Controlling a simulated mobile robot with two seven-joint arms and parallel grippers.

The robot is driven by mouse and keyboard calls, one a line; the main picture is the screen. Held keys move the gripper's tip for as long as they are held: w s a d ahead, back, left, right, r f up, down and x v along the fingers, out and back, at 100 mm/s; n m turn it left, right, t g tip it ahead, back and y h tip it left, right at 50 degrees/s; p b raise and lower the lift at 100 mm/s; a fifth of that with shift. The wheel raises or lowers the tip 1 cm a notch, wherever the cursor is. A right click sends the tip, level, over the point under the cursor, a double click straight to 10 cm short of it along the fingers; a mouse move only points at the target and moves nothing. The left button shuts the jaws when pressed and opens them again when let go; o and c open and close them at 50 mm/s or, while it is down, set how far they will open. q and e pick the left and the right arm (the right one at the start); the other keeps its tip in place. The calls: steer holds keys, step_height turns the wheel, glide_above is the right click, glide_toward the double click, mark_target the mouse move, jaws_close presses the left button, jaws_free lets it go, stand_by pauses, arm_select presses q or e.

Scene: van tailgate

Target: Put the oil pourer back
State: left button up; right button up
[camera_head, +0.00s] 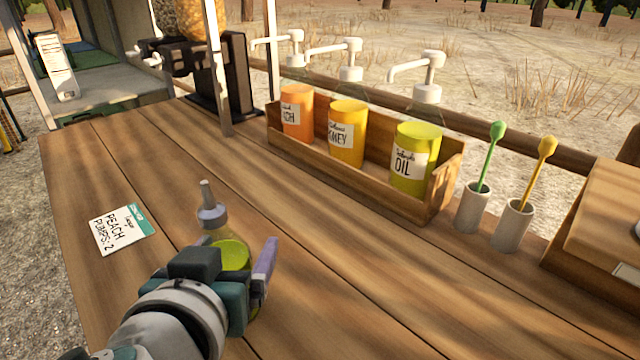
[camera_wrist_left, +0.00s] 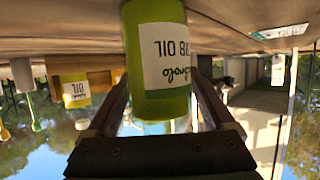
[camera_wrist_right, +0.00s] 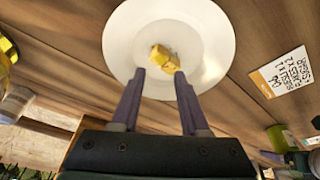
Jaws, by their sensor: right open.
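The oil pourer (camera_head: 231,250) is a clear squeeze bottle of yellow-green oil with a grey cap and spout, above the near left part of the wooden table. My left gripper (camera_head: 240,264) has its fingers on both sides of the bottle and looks shut on it. In the left wrist view the bottle (camera_wrist_left: 158,85) fills the gap between the fingers, its oil label facing the camera; whether its base touches the table is unclear. My right gripper (camera_wrist_right: 160,75) is open and empty in the right wrist view, over a white plate (camera_wrist_right: 122,40) holding yellow pieces (camera_wrist_right: 163,58).
A wooden rack (camera_head: 442,192) holds orange, honey-coloured and oil pump bottles. Two white cups (camera_head: 473,208) with green and yellow brushes stand right of it. A wooden box (camera_head: 600,225) is at the right edge. An order card (camera_head: 124,230) lies left. The table between is clear.

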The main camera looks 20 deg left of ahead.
arm_select(q)
jaws_close()
stand_by(0.5)
steer(key=shift+r, duration=0.1)
